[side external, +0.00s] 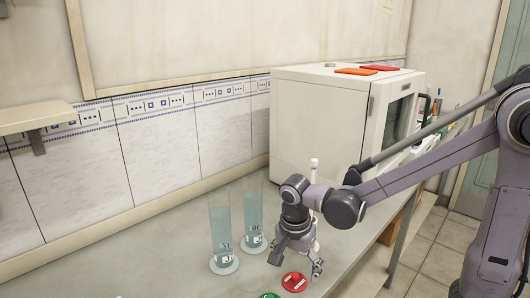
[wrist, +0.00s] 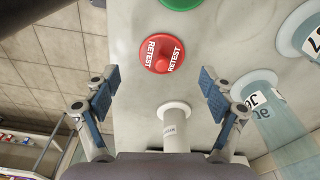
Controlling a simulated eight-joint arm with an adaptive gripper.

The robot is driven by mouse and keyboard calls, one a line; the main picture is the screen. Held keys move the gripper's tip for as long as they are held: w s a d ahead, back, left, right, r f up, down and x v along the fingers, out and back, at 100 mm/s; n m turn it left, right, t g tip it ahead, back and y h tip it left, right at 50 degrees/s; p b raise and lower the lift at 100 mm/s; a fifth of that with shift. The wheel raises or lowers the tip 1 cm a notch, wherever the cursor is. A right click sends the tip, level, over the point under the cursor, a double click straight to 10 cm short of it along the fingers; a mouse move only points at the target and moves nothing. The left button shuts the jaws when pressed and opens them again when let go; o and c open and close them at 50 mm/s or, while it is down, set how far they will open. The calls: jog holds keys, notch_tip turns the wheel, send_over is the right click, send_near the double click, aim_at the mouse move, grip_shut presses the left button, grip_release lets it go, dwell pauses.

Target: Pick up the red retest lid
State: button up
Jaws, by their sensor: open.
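The red retest lid (side external: 294,282) lies flat on the bench near its front edge. In the wrist view the red lid (wrist: 163,56) is a round disc with white RETEST lettering and a raised knob, ahead of the fingers. My gripper (side external: 296,267) is above the bench, just behind the lid in the side view. In the wrist view my gripper (wrist: 160,88) has its two blue-padded fingers spread apart with nothing between the tips. The lid is fully visible and apart from the fingers.
A green lid (side external: 269,296) lies beside the red one. Two glass cylinders of bluish liquid (side external: 221,232) (side external: 253,216) stand left of my gripper. A pale labelled tube (wrist: 173,122) stands close between my fingers' bases in the wrist view. A white cabinet (side external: 315,130) stands behind.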

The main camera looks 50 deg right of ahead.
aim_at(295, 275)
jog(key=shift+w+d+f, duration=0.1)
jog(key=shift+f, duration=0.75)
jog(key=shift+w+d+f, duration=0.1)
jog(key=shift+f, duration=0.7)
jog(key=c, duration=1)
